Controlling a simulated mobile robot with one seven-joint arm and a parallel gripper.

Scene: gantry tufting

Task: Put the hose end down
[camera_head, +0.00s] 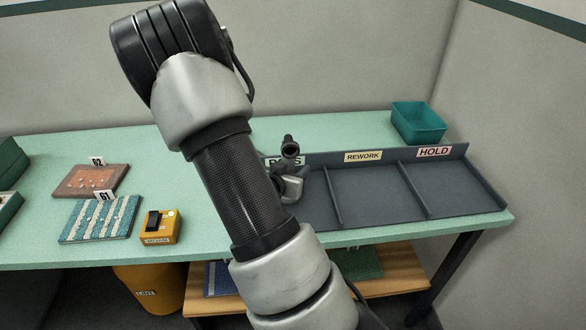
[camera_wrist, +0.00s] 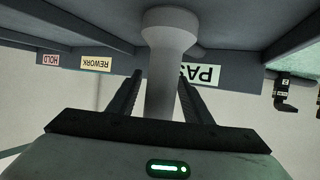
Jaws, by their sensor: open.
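A grey hose end (camera_wrist: 168,32) with a wide, rounded head and a narrower neck shows in the wrist view, which is upside down. My gripper (camera_wrist: 160,78) is open, with one dark finger on each side of the neck. A gap shows beside the fingers; I cannot tell whether either one touches it. The head reaches the dark surface of the sorting tray (camera_wrist: 228,52), near the PASS label (camera_wrist: 200,74). In the head view my arm hides part of the tray's PASS compartment, and the gripper's fingers cannot be made out there.
The tray (camera_head: 375,187) has dividers and REWORK (camera_head: 363,156) and HOLD (camera_head: 434,151) labels; those compartments are empty. A teal bin (camera_head: 418,122) stands behind it. Tufted samples (camera_head: 100,219) (camera_head: 92,181) and a yellow device (camera_head: 160,227) lie left on the green table (camera_head: 190,150).

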